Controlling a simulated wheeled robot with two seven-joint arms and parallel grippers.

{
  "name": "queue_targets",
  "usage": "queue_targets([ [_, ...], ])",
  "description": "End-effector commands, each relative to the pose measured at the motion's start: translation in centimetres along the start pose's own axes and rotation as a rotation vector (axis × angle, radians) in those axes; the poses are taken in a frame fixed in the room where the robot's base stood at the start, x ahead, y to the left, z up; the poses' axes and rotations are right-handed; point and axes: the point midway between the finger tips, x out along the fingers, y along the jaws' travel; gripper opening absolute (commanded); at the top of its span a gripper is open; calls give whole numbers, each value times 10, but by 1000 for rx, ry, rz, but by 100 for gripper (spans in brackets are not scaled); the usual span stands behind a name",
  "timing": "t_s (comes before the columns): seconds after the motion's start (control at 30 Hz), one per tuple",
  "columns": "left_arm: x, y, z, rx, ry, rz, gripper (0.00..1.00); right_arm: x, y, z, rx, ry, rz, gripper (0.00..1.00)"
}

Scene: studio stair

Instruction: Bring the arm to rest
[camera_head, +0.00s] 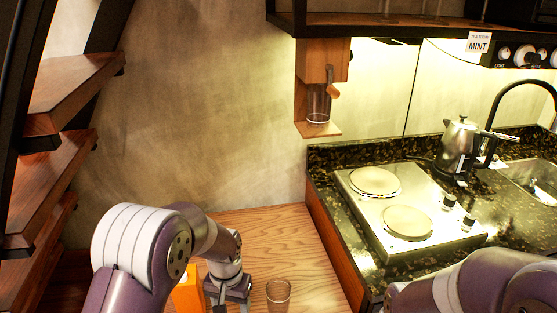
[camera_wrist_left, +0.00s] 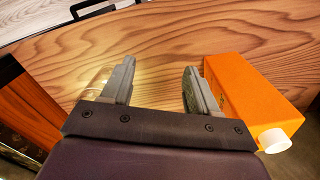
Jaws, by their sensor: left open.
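My left arm comes in from the left in the head view, over the wooden table (camera_head: 300,250). My left gripper (camera_wrist_left: 158,85) is open in the left wrist view, with only bare wood grain showing between its fingers. A clear glass (camera_head: 278,291) stands just right of the gripper. In the wrist view it is mostly hidden behind the left finger. My right gripper is out of view.
A counter with a two-plate hob (camera_head: 376,181), a kettle (camera_head: 459,146) and a sink (camera_head: 543,178) is to the right. A wooden wall dispenser (camera_head: 318,88) hangs above the table. Wooden stair treads (camera_head: 62,92) rise at left. The table's back part is clear.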

Motion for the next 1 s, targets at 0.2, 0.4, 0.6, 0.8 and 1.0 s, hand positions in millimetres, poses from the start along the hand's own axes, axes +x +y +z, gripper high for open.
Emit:
queue_targets([
  [0.2,-22,-11,51,-35,10,1,59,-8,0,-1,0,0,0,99],
  [0.4,-56,-25,120,-95,42,-1,59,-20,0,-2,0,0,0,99],
  [0.6,-94,-37,172,-169,103,-7,59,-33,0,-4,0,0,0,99],
  [0.8,-97,-41,168,-182,121,-9,59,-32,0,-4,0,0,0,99],
  [1.0,-97,-41,168,-181,120,-9,59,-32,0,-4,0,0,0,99],
])
